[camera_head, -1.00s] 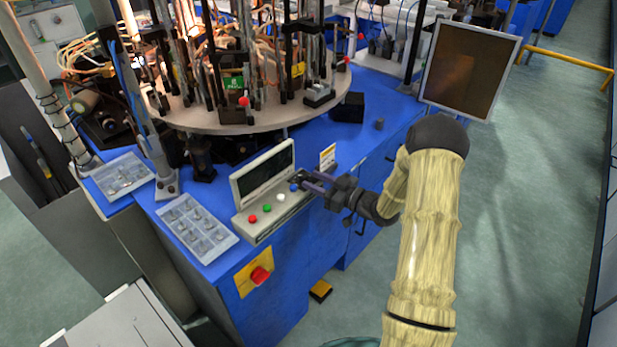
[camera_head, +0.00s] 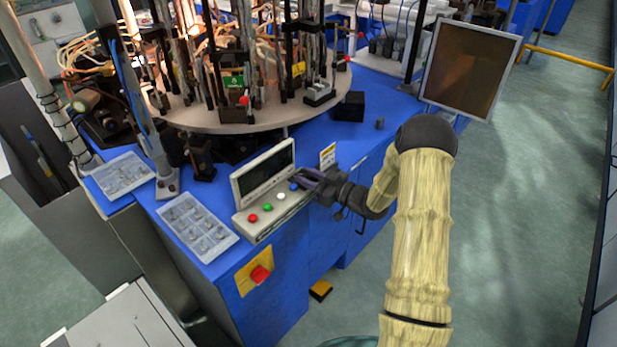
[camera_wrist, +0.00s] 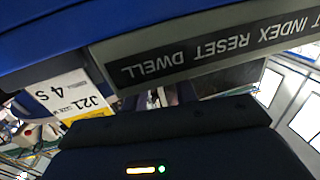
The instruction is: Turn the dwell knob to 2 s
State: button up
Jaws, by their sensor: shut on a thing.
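The control panel (camera_head: 262,221) is a pale box with a dark screen and a row of red, green, white and blue buttons. My gripper (camera_head: 304,178) is at the panel's right end, beside the blue button (camera_head: 293,186), with its fingers shut on the dwell knob. The knob is hidden by the fingers, so its setting cannot be read. In the wrist view the panel's label strip (camera_wrist: 200,52) appears upside down, with INDEX, RESET and DWELL legible; the gripper body is close to DWELL. A white and yellow card (camera_wrist: 70,96) reads J21 and 4 S.
The card (camera_head: 328,157) stands just behind my gripper. The round turntable (camera_head: 230,120) with its rods and burners is behind the panel. A parts tray (camera_head: 197,227) lies left of the panel, and a red button (camera_head: 260,274) is on the cabinet front. The floor at right is clear.

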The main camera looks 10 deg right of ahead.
jog(key=shift+w+d+n+g+y, duration=0.1)
jog(key=shift+n+g+y, duration=0.2)
jog(key=shift+g, duration=0.1)
jog(key=n+g+y, duration=0.1)
jog(key=g, duration=0.1)
jog(key=n+g+y+b, duration=0.1)
jog(key=n+g, duration=0.1)
jog(key=n+g+y, duration=0.1)
jog(key=g, duration=0.1)
jog(key=shift+w+d+f+n+y+b, duration=0.15)
jog(key=shift+w+n+y+b, duration=0.15)
jog(key=shift+n+b, duration=0.1)
jog(key=shift+n+g+y+b, duration=0.35)
jog(key=shift+n+g, duration=0.45)
jog(key=shift+g, duration=0.5)
jog(key=shift+r+g, duration=0.2)
jog(key=shift+g, duration=0.1)
jog(key=o, duration=0.7)
jog(key=d, duration=0.5)
jog(key=s+d, duration=0.1)
jog(key=d, duration=0.5)
jog(key=s+d+b, duration=0.1)
jog(key=d, duration=0.5)
jog(key=shift+s+d, duration=0.15)
